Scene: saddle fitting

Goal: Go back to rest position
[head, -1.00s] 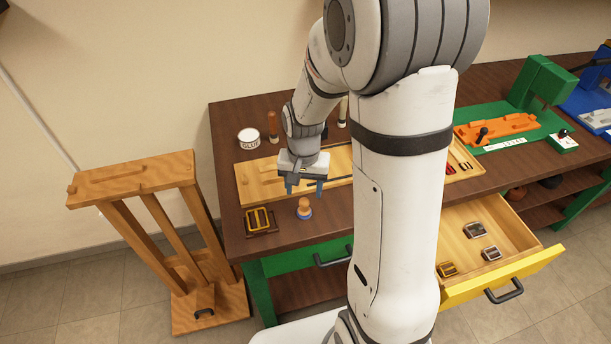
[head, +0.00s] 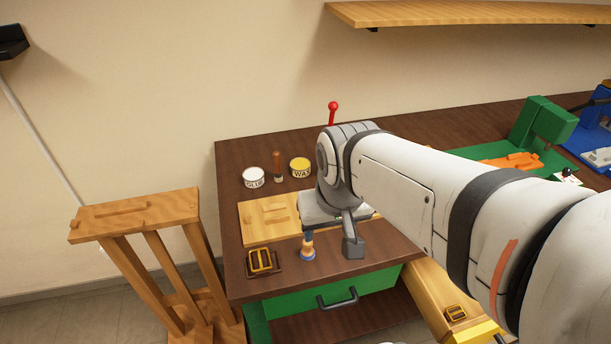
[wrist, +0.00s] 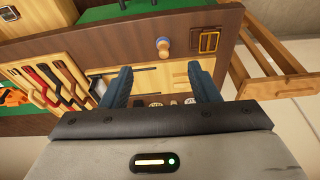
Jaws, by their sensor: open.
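My gripper (head: 331,242) is open and empty above the front part of the brown workbench (head: 210,250). Its two blue fingers are spread apart in the wrist view (wrist: 161,85), with nothing between them. In the head view the left finger overlaps a small knob-handled tool with a blue base (head: 308,250). That tool also shows in the wrist view (wrist: 162,46), standing apart beyond the fingertips. My arm crosses the right half of the head view and hides much of the bench.
A yellow buckle (head: 262,261) sits on a dark base at the bench's front left. A glue can (head: 253,177) and wax can (head: 300,167) stand behind a wooden board (head: 254,222). A wooden stand (head: 134,212) is at left.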

